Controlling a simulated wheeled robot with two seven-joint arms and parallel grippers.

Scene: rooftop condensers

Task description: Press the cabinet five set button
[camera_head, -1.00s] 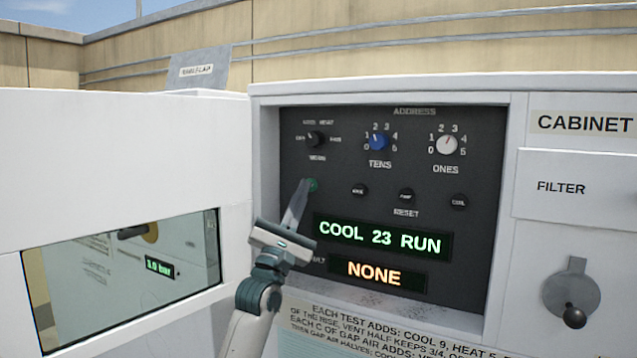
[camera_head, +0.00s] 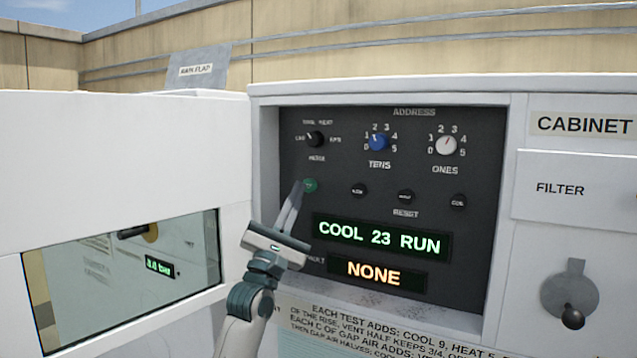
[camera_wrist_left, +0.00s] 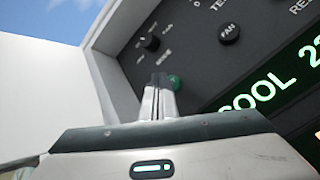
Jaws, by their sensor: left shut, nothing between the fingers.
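The dark control panel (camera_head: 290,250) is recessed in a white cabinet. A round green button (camera_head: 310,185) is at its left, its marking too small to read; it also shows in the wrist view (camera_wrist_left: 175,83). My left gripper (camera_head: 298,184) is shut and empty, its fingertips just left of the green button; the wrist view shows the tips (camera_wrist_left: 159,79) beside it too. Whether they touch the button I cannot tell. A green display (camera_head: 380,236) reads COOL 23 RUN and an amber one (camera_head: 373,273) reads NONE. My right gripper is out of view.
Above are a black mode knob (camera_head: 315,139), a blue TENS dial (camera_head: 378,142) and a white ONES dial (camera_head: 446,145). Several black buttons, one (camera_head: 405,196) above RESET, line the row right of the green one. An open white door (camera_head: 120,160) with a window stands at left.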

